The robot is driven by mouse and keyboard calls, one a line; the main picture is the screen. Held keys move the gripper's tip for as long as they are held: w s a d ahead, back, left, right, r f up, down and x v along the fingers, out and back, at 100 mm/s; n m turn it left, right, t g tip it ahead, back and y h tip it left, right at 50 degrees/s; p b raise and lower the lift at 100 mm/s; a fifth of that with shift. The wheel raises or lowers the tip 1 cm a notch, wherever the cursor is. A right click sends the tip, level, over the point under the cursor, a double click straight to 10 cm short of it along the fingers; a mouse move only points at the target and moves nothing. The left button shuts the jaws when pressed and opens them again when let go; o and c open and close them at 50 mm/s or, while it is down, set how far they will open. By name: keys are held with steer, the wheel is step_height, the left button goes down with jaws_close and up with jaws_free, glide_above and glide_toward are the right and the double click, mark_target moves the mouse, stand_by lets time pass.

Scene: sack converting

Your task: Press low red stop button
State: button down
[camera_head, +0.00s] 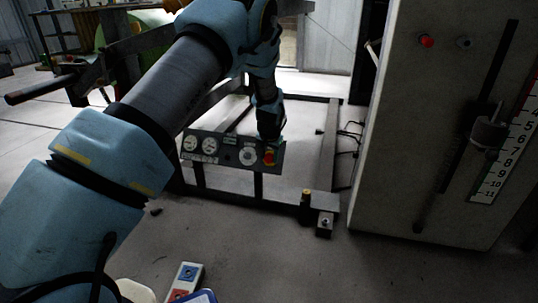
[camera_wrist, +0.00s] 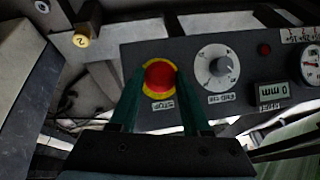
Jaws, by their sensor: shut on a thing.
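The low red stop button (camera_head: 269,158) is at the right end of a dark control panel (camera_head: 228,157) on a low frame. In the wrist view the button (camera_wrist: 159,75) is a round red cap on a yellow plate marked STOP. My gripper (camera_wrist: 160,80) has its two green fingers on either side of the cap, shut on it. In the head view my gripper (camera_head: 270,137) comes down onto the panel's right end and partly covers the area around the button.
A white dial (camera_head: 248,156) and gauges (camera_head: 190,144) sit left of the button. A tall grey cabinet (camera_head: 400,150) at right carries another red button (camera_head: 427,41) and a scale. A post with a yellow top (camera_wrist: 81,40) stands near the panel. A pendant (camera_head: 184,281) lies at front.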

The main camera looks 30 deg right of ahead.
steer(key=shift+c, duration=1.7)
jaws_free()
steer(key=shift+d, duration=0.1)
steer(key=p+v, duration=0.4)
steer(key=v, duration=0.6)
steer(key=shift+r, duration=0.3)
steer(key=shift+s, duration=0.15)
